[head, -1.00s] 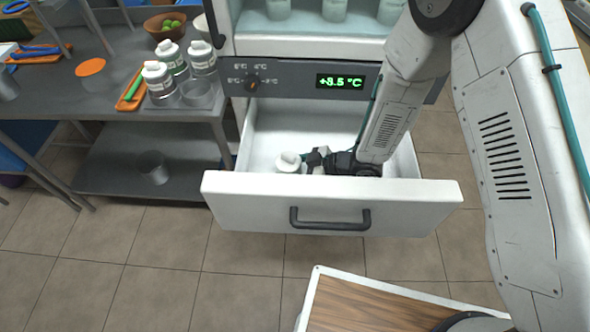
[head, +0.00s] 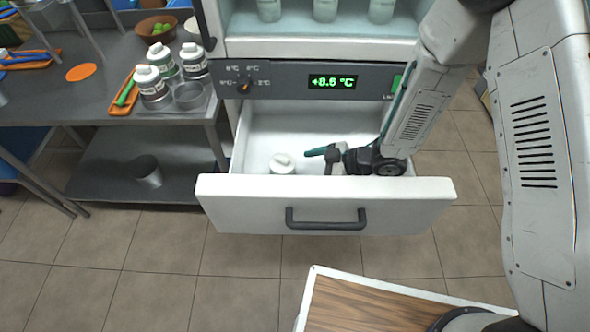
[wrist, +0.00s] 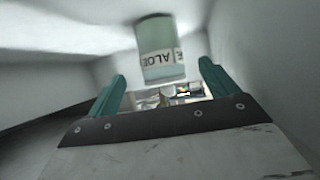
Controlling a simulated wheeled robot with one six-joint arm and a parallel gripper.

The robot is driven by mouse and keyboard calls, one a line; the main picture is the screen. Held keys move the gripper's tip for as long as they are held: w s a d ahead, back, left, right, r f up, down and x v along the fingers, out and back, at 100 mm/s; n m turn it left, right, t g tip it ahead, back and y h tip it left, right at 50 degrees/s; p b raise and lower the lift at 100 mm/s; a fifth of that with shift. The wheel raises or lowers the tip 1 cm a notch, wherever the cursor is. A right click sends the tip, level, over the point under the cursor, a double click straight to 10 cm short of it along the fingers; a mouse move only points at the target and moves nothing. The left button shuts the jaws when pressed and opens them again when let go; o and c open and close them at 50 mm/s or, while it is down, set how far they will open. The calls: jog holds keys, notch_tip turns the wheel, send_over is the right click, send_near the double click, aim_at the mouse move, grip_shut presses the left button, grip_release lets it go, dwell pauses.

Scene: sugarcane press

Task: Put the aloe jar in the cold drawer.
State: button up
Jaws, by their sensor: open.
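The aloe jar (head: 283,163) stands inside the open cold drawer (head: 325,205), near the drawer's front left. Its white lid shows in the head view; the front wall hides its lower part. In the wrist view the aloe jar (wrist: 160,50) shows its ALOE label upside down, beyond and between the fingers, apart from them. My gripper (head: 318,158) is inside the drawer to the right of the jar, open and empty, with a gap to the jar. Its two teal fingers also show in the wrist view (wrist: 160,85).
The drawer sits under a fridge whose display (head: 332,82) reads +8.6 °C, with jars on the shelf above. A steel table (head: 60,115) at left holds white-lidded jars (head: 150,82), a bowl and orange boards. A wood-topped surface (head: 375,303) lies in front. The drawer's back is clear.

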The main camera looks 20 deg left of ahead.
jog(key=shift+v, duration=2.6)
